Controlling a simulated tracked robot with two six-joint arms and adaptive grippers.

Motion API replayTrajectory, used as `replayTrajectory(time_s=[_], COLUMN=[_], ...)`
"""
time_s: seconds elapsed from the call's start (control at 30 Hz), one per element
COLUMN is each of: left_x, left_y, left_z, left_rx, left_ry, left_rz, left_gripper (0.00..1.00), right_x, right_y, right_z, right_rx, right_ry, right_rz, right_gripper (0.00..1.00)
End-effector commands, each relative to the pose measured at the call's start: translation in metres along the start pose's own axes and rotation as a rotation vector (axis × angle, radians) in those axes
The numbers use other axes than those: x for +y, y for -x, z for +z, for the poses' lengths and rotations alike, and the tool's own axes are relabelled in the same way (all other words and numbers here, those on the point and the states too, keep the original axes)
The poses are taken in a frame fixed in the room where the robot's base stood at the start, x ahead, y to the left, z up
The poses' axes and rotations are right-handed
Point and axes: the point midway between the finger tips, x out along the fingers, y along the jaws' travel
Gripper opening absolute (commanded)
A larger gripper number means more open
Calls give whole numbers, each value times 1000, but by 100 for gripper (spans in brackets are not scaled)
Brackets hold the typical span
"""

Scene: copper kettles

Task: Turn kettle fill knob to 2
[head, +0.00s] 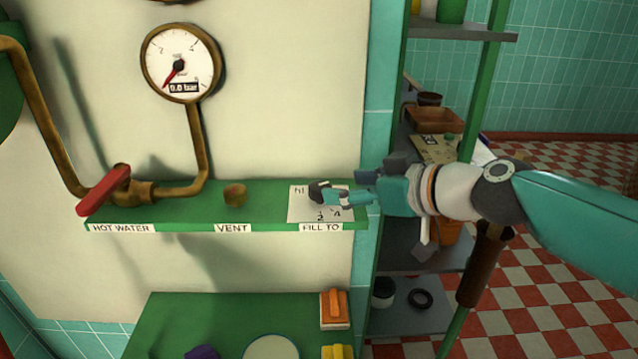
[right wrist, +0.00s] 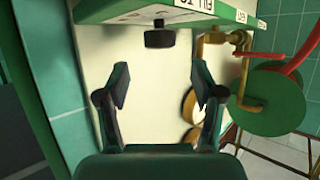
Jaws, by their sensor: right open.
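The fill knob (right wrist: 160,36) is a small dark block in the right wrist view, ahead of my fingers. In the head view the dark knob (head: 319,191) is at the white dial card (head: 299,209) above the FILL TO label. The marks "hi", "2" and "4" show on the card. I cannot tell which mark the knob points at. My right gripper (right wrist: 162,86) is open, its two fingers spread with nothing between them, short of the knob. In the head view the right gripper (head: 345,199) comes in from the right and partly covers the card. My left gripper is not in view.
A red hot-water lever (head: 104,190) and a round brass vent knob (head: 235,194) sit along the green ledge (head: 180,214). A pressure gauge (head: 180,62) reading 0.0 bar hangs above. Grey shelving (head: 422,256) stands right of the ledge; a lower green surface (head: 190,315) is below.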

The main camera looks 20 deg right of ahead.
Motion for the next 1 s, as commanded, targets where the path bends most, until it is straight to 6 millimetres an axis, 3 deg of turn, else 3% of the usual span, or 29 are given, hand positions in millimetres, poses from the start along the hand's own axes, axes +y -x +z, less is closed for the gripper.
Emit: replayTrajectory(time_s=[0.1, 0.33, 0.5, 0.8, 0.87, 1.0], left_x=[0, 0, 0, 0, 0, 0], left_y=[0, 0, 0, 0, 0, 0], left_z=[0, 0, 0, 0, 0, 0], left_rx=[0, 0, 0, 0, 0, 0], left_ry=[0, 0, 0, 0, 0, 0], left_rz=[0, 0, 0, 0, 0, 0], left_gripper=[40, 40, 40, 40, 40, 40], right_x=[0, 1, 1, 1, 2, 2], right_y=[-27, -63, -75, -76, -76, -76], right_z=[1, 0, 0, 0, 0, 0], right_rx=[-2, -1, 0, 1, 1, 1], right_ry=[-1, -1, 0, -1, -1, -1], right_rz=[-1, 1, 2, 4, 4, 4], right_gripper=[67, 67, 67, 67, 61, 37])
